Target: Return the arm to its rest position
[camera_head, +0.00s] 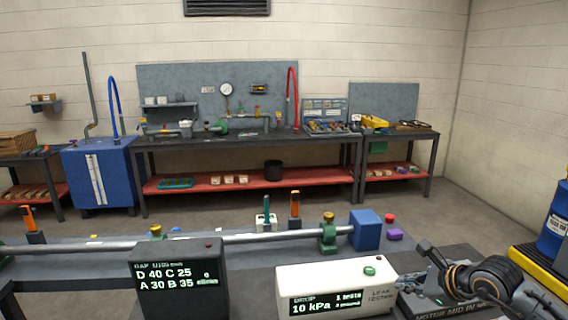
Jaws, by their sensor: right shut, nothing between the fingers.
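My right gripper (428,251) is at the lower right, at the end of my arm, which comes in from the bottom right corner. It is dark, points left and up, and is shut with nothing held. It is above a dark tray or plate (440,309) lettered "MOTOR MID IN", partly hidden by my arm. My left gripper is not in view.
A white leak tester (335,277) is left of my right gripper, with a black display box (180,285) farther left. A long pipe (265,237) ends at a blue block (366,230). A blue drum (555,220) stands at right. Benches (250,139) line the back wall.

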